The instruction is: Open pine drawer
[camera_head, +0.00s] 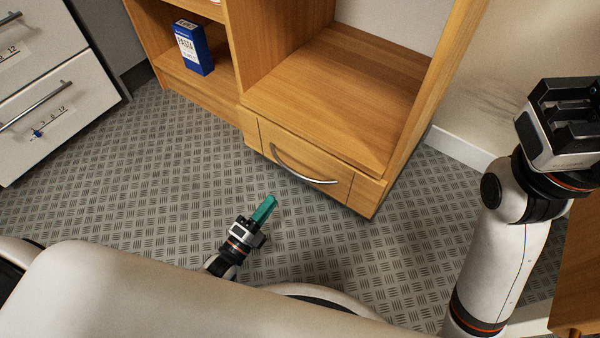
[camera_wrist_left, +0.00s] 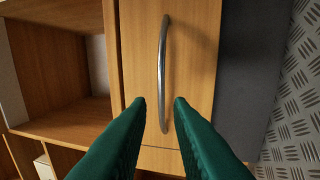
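The pine drawer (camera_head: 306,160) is at the bottom of the pine cabinet, its front flush with the frame, so it looks shut. A curved silver handle (camera_head: 305,178) spans its front. My left gripper (camera_head: 267,205) with green fingers points at the drawer from below and stands apart from the handle. In the left wrist view, the two fingertips (camera_wrist_left: 160,101) are apart with nothing between them. The handle (camera_wrist_left: 162,70) runs upright ahead of them on the drawer front (camera_wrist_left: 197,60), its lower end seen between the tips. My right gripper (camera_head: 565,120) is at the upper right, its fingers not clear.
A blue pasta box (camera_head: 194,47) stands on the cabinet's lower left shelf. The open shelf (camera_head: 335,90) above the drawer is empty. A white drawer unit (camera_head: 45,100) is at the far left. The patterned floor (camera_head: 150,165) before the drawer is clear. A brown wooden piece (camera_head: 580,265) is at the right edge.

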